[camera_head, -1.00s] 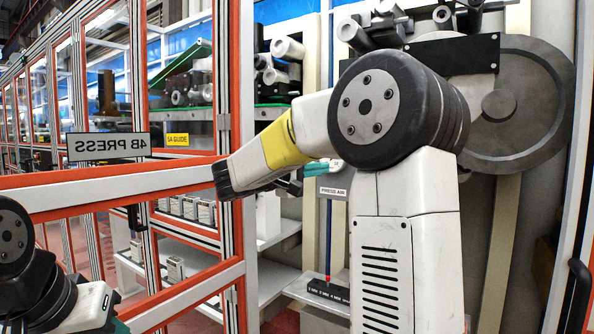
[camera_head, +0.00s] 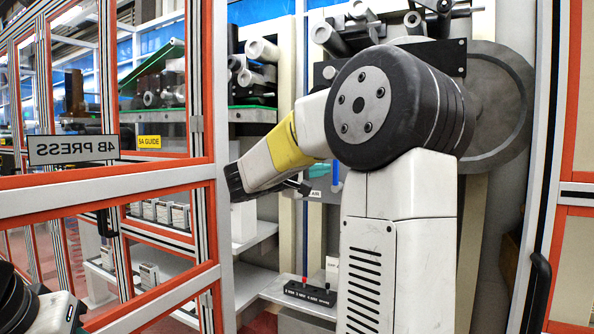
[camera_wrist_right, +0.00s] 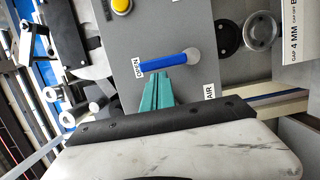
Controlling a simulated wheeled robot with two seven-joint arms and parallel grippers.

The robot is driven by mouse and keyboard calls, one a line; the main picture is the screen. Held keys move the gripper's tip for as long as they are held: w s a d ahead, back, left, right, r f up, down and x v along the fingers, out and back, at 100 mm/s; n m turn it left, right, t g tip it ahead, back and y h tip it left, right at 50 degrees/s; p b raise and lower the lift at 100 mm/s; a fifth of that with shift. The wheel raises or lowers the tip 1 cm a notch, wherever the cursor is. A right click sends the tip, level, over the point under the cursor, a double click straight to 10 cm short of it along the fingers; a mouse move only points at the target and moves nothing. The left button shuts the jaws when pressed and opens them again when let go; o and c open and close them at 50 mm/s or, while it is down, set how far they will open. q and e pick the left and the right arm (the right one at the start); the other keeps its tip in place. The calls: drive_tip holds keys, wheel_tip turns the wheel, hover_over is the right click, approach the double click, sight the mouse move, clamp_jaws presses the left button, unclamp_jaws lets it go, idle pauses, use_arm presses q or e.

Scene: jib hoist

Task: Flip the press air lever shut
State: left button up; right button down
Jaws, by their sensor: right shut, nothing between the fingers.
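The press air lever (camera_wrist_right: 165,63) is a blue bar on a grey panel in the right wrist view. It runs from a round grey pivot (camera_wrist_right: 193,56) leftward to the "OPEN" label (camera_wrist_right: 138,68). My right gripper (camera_wrist_right: 163,76) is shut and empty, its teal fingertips close beside the lever's middle; I cannot tell whether they touch it. In the head view the right gripper (camera_head: 320,169) is small beside the "AIR" label (camera_head: 314,194), partly behind my own arm. Only a piece of my left arm shows at the lower left; its gripper is out of view.
An orange-framed guard with a "4B PRESS" sign (camera_head: 73,149) stands at the left. A yellow button (camera_wrist_right: 121,6) and dark round fittings (camera_wrist_right: 228,38) sit near the lever. A black block (camera_head: 310,292) with a red knob sits on a shelf below.

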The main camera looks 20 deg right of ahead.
drive_tip(key=shift+s+d+r+m+y, duration=0.2)
drive_tip(key=shift+s+d+m+y, duration=0.1)
drive_tip(key=shift+m, duration=0.4)
drive_tip(key=m, duration=0.1)
drive_tip(key=s+d+m, duration=0.1)
drive_tip(key=m, duration=0.1)
drive_tip(key=shift+s+d+r+y, duration=0.1)
drive_tip(key=shift+s+r+y, duration=0.15)
drive_tip(key=shift+y, duration=0.15)
drive_tip(key=s+d+f+m+t+y, duration=0.1)
drive_tip(key=s+d+f+m+y, duration=0.2)
drive_tip(key=m, duration=0.7)
drive_tip(key=shift+s+d+t, duration=0.25)
drive_tip(key=shift+s+t, duration=0.15)
drive_tip(key=shift+s, duration=0.1)
drive_tip(key=shift+s+f, duration=0.1)
drive_tip(key=shift+f, duration=0.2)
drive_tip(key=s+a+r, duration=0.6)
drive_tip(key=a, duration=0.1)
drive_tip(key=shift+s+a+r, duration=0.15)
drive_tip(key=shift+a+r, duration=0.05)
drive_tip(key=shift+r, duration=0.1)
